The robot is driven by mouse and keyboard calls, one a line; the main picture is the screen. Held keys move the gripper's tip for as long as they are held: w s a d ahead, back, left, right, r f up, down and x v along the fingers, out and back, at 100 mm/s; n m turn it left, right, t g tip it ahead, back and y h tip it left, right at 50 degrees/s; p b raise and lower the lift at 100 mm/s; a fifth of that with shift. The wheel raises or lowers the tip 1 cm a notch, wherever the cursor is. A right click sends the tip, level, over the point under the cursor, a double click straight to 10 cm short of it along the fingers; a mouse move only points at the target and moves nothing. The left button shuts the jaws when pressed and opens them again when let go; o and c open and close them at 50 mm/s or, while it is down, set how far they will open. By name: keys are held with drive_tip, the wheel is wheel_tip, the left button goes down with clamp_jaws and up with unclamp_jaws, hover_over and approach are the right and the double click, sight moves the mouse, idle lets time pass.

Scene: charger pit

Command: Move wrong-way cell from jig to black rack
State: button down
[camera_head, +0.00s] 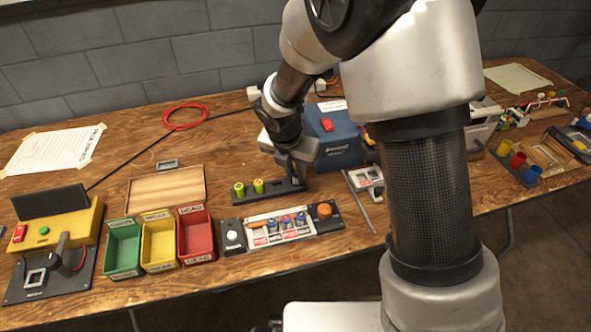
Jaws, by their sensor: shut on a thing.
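The black rack (280,191) lies on the wooden table behind the jig, with two yellow-green cells (248,187) upright at its left end. The jig (333,222) is a dark base with a white bed holding several small blue-and-red cells (286,221). It has a white knob at its left and an orange knob at its right. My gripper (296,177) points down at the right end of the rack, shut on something. The held thing is hidden by the fingers, and I cannot tell whether it touches the rack.
A blue box (341,140) stands close behind and right of my gripper. Green (122,248), yellow (160,243) and red (195,235) bins stand left of the jig. A metal rod and small plate (368,178) lie right. Bare tabletop shows behind the rack.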

drive_tip(key=shift+f, duration=0.3)
idle(0.4)
drive_tip(key=c, duration=1.6)
unclamp_jaws()
drive_tip(key=shift+o, duration=0.2)
drive_tip(key=shift+r+p, duration=3.45)
drive_tip(key=shift+r, duration=0.1)
